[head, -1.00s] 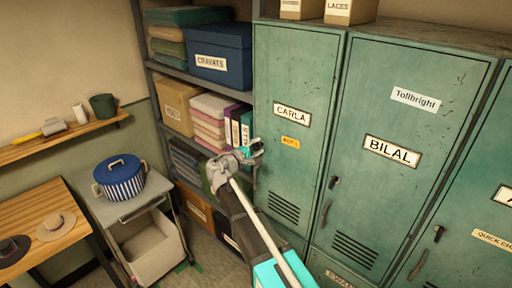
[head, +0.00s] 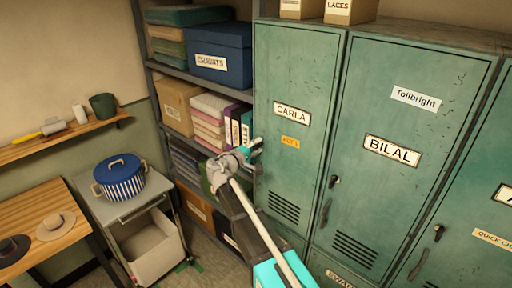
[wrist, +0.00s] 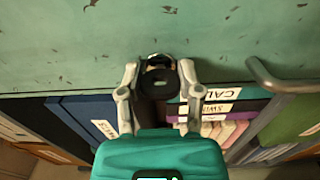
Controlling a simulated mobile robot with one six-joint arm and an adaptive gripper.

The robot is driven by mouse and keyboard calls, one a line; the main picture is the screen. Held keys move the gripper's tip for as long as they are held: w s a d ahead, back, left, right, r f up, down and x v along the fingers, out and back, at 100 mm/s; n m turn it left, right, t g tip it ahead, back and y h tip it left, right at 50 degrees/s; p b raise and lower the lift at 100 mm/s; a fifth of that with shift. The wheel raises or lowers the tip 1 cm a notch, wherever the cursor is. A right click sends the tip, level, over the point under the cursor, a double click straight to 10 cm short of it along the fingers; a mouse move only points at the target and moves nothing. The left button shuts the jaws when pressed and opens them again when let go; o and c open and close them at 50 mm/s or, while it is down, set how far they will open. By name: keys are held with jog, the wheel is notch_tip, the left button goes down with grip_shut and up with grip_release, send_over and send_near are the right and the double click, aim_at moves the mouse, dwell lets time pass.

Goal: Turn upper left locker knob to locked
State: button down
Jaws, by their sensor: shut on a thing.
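The upper left locker (head: 290,75) is a worn green door labelled CARLA in the head view. Its left edge is where my gripper (head: 252,152) reaches in. In the wrist view, the dark knob (wrist: 160,80) sits on the green door, between the two grey fingers of my gripper (wrist: 159,88). The fingers are shut on the knob from both sides. In the head view the knob is hidden behind my gripper. I cannot read the knob's lock marking.
A metal bar handle (wrist: 262,78) stands out right of the gripper in the wrist view. A shelf with boxes and books, including the blue CRAVATS box (head: 220,55), is directly left of the lockers. The BILAL locker (head: 400,125) has its own dark knob (head: 334,181) and handle.

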jog(key=shift+c, duration=1.3)
grip_release()
jog(key=shift+s+a, duration=0.1)
jog(key=v, duration=1.1)
jog(key=shift+s+a, duration=0.25)
jog(key=shift+a, duration=0.05)
